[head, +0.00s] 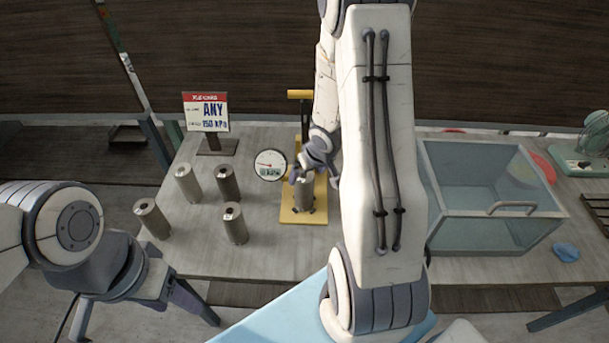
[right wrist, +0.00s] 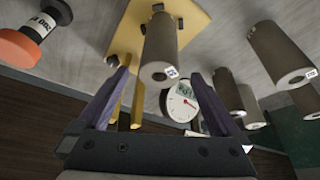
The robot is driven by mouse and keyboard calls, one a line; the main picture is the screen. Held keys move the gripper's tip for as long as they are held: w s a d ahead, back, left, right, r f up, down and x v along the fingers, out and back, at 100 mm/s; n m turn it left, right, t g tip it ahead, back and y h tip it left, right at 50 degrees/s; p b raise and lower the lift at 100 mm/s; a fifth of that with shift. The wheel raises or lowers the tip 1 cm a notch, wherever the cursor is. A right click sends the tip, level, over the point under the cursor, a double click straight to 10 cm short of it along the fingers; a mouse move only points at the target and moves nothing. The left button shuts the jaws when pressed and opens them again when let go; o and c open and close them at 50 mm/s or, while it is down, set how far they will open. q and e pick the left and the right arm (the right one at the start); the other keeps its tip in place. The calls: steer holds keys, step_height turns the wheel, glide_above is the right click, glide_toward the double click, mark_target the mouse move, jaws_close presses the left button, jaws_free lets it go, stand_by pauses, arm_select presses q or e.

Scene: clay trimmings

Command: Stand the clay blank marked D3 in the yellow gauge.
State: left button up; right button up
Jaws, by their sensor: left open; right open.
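The yellow gauge (head: 288,214) stands on the table, with a round dial (head: 270,164) at its left and a post behind. A grey clay blank (head: 304,195) stands upright on its plate; the wrist view shows this blank (right wrist: 160,52) with a small end tag too blurred to read surely. My right gripper (head: 314,176) is open just above the blank, its fingers apart on either side in the wrist view. Several other grey blanks (head: 187,183) stand left of the gauge; their tags are unreadable in the head view. My left gripper (head: 146,318) is open and empty at lower left.
A sign card (head: 207,111) reading ANY 150 kPa stands behind the blanks. A clear-sided box (head: 480,240) stands right of my right arm, with a blue lump (head: 565,252) beside it. An orange and black object (right wrist: 30,40) shows in the wrist view.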

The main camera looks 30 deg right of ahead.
steer(key=s+a+r+n+g, duration=0.1)
steer(key=s+a+r+n, duration=0.15)
steer(key=a+r, duration=0.55)
steer(key=s+a+r+n, duration=0.25)
steer(key=a+r, duration=0.25)
steer(key=a, duration=0.5)
steer(key=s+a+r+n+g, duration=0.1)
steer(key=s+a+r, duration=0.1)
steer(key=s+a, duration=0.3)
steer(key=s+a+r+n+g+y, duration=0.1)
steer(key=s+a, duration=0.4)
steer(key=s, duration=0.6)
step_height(320, 180, up, 2)
steer(key=shift+s+r+n+g+p, duration=0.1)
steer(key=shift+s+n+g+p, duration=0.3)
steer(key=shift+n+g, duration=0.4)
step_height(320, 180, down, 6)
steer(key=b, duration=0.6)
